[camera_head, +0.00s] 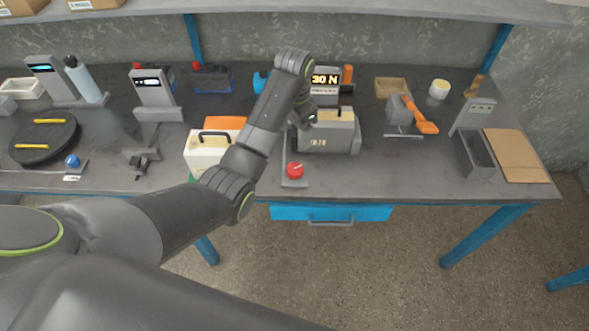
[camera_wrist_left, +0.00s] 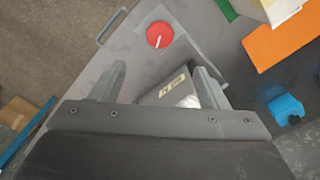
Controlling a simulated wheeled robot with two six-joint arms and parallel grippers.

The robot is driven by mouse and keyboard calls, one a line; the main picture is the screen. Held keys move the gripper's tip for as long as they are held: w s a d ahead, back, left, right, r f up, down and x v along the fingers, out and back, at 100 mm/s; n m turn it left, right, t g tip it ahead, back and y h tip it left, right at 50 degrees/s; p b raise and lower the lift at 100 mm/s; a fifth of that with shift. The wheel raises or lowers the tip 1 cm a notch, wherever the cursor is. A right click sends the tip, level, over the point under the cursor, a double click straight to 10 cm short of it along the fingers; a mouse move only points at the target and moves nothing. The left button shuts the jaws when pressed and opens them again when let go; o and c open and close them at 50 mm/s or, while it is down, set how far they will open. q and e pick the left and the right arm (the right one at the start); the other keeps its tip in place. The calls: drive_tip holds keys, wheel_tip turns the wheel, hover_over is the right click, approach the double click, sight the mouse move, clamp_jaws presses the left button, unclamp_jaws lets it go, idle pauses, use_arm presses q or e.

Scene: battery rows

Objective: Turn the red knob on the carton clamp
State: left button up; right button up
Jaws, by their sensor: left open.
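In the left wrist view the knob (camera_wrist_left: 160,35) is round with a white pointer line. It lies beyond the fingertips and slightly left of the middle between them. My left gripper (camera_wrist_left: 162,78) is open, with nothing between its fingers touching the knob. In the head view the gripper (camera_head: 306,112) hangs over the clamp, behind the knob, partly hidden by my arm. My right gripper is not in view.
A display reading 30 N (camera_head: 325,79) stands behind the clamp. An orange-handled device (camera_head: 420,118) stands right. A blue drawer (camera_head: 345,213) is below the knob.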

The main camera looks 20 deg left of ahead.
use_arm(q)
drive_tip(key=b, duration=0.4)
hover_over(295, 169)
wheel_tip(295, 169, down, 5)
wheel_tip(295, 169, down, 9)
drive_tip(key=shift+a+r+p, duration=0.1)
drive_tip(key=shift+p, duration=0.85)
drive_tip(key=shift+f, duration=0.8)
drive_tip(key=c, duration=1)
